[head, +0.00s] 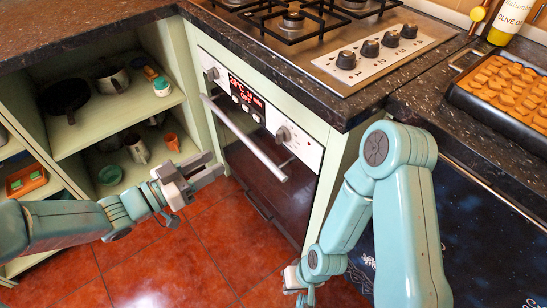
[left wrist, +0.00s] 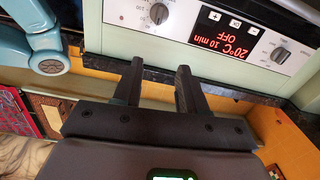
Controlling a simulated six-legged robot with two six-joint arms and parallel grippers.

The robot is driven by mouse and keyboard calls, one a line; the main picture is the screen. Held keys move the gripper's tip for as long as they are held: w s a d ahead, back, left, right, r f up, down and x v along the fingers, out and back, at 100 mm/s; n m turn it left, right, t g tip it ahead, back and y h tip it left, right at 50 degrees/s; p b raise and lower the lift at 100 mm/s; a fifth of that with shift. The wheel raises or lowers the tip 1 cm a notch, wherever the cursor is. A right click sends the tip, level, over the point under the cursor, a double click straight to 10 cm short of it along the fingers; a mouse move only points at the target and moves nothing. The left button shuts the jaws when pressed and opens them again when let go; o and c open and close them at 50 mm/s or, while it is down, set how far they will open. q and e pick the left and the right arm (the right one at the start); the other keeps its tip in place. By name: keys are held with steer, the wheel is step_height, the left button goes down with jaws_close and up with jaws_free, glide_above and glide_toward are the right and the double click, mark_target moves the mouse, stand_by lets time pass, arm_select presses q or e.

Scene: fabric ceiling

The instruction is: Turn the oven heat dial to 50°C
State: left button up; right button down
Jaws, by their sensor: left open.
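The oven's steel control panel (head: 309,151) carries a left dial (head: 212,73), a right dial (head: 283,134) and a red display (head: 246,91) between them. The display shows 20°C, 10 min and OFF. In the left wrist view, one dial (left wrist: 158,13) is at the top and another dial (left wrist: 279,55) at the right.
A bar handle (head: 245,140) juts out below the panel. The dark worktop (head: 290,85) overhangs the panel, with a gas hob (head: 290,20) and its row of knobs (head: 380,45) above. Open shelves (head: 115,120) with pots stand at left. A tray of food (head: 500,95) is at right.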

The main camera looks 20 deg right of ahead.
arm_select(q)
step_height(320, 180, down, 3)
steer(key=b, duration=0.4)
steer(key=m+b, duration=0.1)
steer(key=b, duration=0.4)
glide_toward(276, 138)
steer(key=x, duration=0.7)
steer(key=shift+w+d, duration=0.1)
steer(key=shift+d, duration=0.15)
steer(key=shift+w+d, duration=0.15)
steer(key=shift+d, duration=0.35)
arm_select(e)
step_height(276, 138, down, 10)
steer(key=shift+w+d, duration=0.4)
steer(key=shift+d, duration=0.05)
arm_select(q)
jaws_close()
